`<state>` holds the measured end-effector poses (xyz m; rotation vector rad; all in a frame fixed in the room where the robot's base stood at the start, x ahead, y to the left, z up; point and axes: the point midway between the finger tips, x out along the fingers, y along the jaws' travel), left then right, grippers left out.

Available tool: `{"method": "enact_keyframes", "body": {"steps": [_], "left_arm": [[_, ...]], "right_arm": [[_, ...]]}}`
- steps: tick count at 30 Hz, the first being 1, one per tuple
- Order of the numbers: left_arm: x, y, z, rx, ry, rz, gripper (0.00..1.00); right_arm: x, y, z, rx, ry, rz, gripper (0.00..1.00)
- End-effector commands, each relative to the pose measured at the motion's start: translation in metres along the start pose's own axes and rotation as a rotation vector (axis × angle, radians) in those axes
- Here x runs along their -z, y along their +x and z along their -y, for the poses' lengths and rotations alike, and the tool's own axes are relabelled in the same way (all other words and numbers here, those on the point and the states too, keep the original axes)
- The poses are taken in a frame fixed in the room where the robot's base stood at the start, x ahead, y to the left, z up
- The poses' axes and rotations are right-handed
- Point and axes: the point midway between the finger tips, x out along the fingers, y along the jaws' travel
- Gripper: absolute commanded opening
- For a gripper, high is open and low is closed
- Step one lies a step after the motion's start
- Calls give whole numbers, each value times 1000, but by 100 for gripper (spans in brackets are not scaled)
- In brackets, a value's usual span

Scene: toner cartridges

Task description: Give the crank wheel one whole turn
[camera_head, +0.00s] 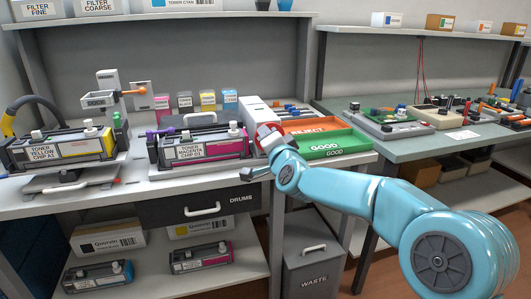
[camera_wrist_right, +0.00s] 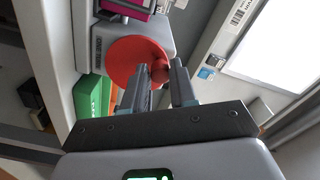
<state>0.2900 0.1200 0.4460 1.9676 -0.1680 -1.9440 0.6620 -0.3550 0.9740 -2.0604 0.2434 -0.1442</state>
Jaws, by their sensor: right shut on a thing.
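The red crank wheel (camera_wrist_right: 132,58) is a round disc in the right wrist view, with a darker red knob (camera_wrist_right: 160,70) near its edge. My right gripper (camera_wrist_right: 163,77) has its two fingers on either side of this knob and is shut on it. My left gripper is not in view.
A magenta toner cartridge (camera_head: 200,150) lies left of my right wrist, a yellow one (camera_head: 62,149) farther left. The orange reject tray (camera_head: 305,127) and green good tray (camera_head: 330,144) are just behind my arm. A drums drawer (camera_head: 195,208) is below; a waste bin (camera_head: 314,265) stands lower right.

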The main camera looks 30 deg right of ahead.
Motion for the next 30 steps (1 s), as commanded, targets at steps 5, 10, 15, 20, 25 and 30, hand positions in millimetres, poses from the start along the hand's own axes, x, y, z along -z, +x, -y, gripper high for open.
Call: {"method": "enact_keyframes", "body": {"steps": [5,10,15,20,25,30], "left_arm": [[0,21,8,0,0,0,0],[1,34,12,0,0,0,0],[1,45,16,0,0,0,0],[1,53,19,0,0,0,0],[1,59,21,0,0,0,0],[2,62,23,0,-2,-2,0]], "right_arm": [[4,0,-2,4,166,-3,0],[10,0,-2,4,328,-2,0],[16,0,-2,4,486,-3,0],[21,0,-3,4,620,-3,0],[25,0,-4,3,735,-3,0],[27,0,-6,3,818,-2,0]]}}
